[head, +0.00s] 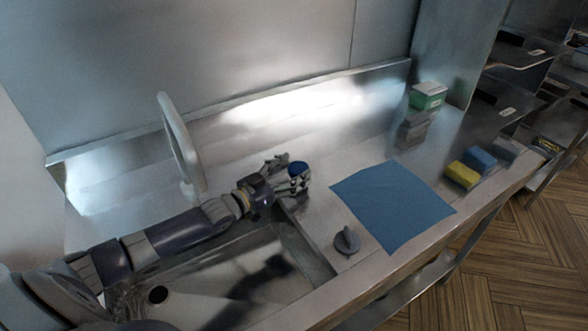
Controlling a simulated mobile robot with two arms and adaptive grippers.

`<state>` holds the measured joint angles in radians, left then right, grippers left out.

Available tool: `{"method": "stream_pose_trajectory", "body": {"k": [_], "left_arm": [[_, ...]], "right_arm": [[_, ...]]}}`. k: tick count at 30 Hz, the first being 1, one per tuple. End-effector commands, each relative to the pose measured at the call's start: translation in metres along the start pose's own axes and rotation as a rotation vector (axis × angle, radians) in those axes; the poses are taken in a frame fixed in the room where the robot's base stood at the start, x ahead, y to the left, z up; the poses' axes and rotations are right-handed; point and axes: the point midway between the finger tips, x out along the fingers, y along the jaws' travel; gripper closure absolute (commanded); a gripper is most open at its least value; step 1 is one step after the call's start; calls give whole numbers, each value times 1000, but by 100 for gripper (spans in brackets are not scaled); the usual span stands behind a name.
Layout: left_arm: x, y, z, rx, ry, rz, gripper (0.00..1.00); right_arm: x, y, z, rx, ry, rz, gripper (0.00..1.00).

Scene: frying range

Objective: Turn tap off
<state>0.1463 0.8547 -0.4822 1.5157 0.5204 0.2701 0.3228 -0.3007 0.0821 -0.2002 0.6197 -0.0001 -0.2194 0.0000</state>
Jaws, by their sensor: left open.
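A pale, curved tap spout (181,145) rises behind the sink (225,277) at the left. My left gripper (291,168) reaches over the back right corner of the sink from the left. Its fingers are open, beside a small round blue knob (298,169) that may be a tap handle. The fingers partly hide the knob, and I cannot tell whether they touch it. Whether water runs from the spout is not clear, as my arm covers part of the basin. My right gripper is not in view.
A grey knob-like object (346,240) stands on the counter right of the sink. A blue cloth (392,205) lies flat beside it. Yellow (462,174) and blue (480,158) sponges and a green-white box (427,96) are farther right. A steel wall closes the back.

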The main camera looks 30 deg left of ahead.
Motion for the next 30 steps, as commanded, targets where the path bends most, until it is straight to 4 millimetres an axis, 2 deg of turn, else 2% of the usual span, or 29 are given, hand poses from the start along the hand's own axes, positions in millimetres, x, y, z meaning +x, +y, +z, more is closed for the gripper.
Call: {"method": "stream_pose_trajectory", "body": {"k": [4,13,19,25,30], "left_arm": [[7,0,0,1,0,1,34],[8,0,0,1,-1,1,34],[8,0,0,1,-1,1,79],[8,0,1,4,0,6,79],[9,-1,3,13,5,60,79]], "right_arm": [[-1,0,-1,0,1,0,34],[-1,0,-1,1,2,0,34],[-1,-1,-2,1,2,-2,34],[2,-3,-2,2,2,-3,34],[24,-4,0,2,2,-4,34]]}}
